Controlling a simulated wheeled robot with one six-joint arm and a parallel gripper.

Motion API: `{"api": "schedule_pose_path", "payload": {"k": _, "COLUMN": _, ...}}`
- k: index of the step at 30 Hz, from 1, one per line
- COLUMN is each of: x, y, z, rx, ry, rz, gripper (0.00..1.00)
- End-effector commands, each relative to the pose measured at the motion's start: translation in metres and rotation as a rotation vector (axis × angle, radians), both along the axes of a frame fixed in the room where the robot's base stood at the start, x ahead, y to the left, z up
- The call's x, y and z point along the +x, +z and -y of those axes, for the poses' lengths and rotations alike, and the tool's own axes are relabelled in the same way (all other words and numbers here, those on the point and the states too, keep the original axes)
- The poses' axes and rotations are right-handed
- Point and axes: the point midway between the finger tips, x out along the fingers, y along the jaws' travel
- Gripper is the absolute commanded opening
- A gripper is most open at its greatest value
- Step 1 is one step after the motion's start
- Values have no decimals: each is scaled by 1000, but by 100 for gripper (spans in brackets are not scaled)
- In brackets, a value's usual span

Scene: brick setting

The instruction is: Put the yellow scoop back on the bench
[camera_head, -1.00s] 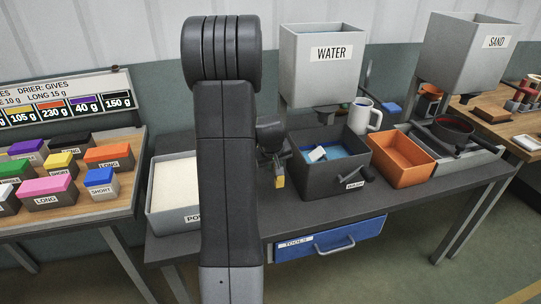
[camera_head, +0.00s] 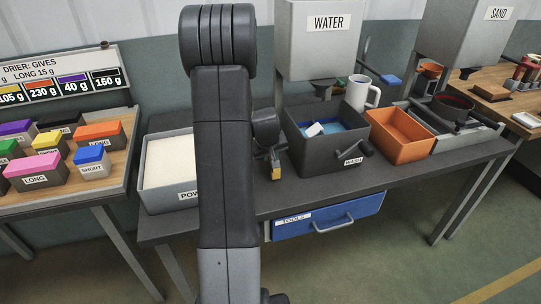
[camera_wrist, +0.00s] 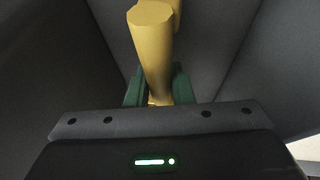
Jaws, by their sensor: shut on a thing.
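The yellow scoop (camera_wrist: 152,45) fills the upper middle of the wrist view, its handle between the green fingers of my gripper (camera_wrist: 160,88). My gripper is shut on it. In the head view a small yellow part of the scoop (camera_head: 276,173) shows below my gripper (camera_head: 271,158), partly hidden by my arm. It is over the dark bench (camera_head: 330,195), between the powder tray and the wash bin. I cannot tell whether the scoop touches the bench top.
The white-filled powder tray (camera_head: 150,195) is left of my arm. The dark wash bin (camera_head: 325,160) is close on the right, with an orange tray (camera_head: 400,148) beyond it. A water hopper (camera_head: 325,50) and a mug (camera_head: 357,95) are behind. A blue tools drawer (camera_head: 330,218) is below.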

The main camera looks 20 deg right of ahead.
Motion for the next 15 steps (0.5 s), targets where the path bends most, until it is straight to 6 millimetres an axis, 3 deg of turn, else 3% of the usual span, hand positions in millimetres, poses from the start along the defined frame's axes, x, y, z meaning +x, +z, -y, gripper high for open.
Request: {"api": "schedule_pose_path", "payload": {"k": 15, "x": 0, "y": -4, "z": 0, "rx": 0, "ry": 1, "rz": 1, "gripper": 0}}
